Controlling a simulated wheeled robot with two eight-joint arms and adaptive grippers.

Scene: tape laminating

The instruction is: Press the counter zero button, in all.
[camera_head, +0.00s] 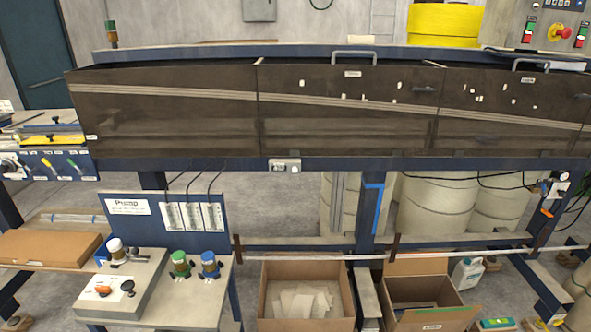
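No counter zero button can be told apart by its label in this view. A small grey box (285,166) with round knobs or buttons is mounted on the blue front rail, below the dark machine covers. A control panel (545,30) at the top right carries a red mushroom button (561,33) on yellow and several small buttons. Its labels are too small to read. Neither of my grippers is in view.
Dark hinged covers (345,133) span the machine. A pump stand (158,310) with green-topped (180,263) and blue-topped (209,263) fittings stands lower left. Open cardboard boxes (262,297) (447,320) sit below the rail. A side panel with coloured levers (56,165) is at left.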

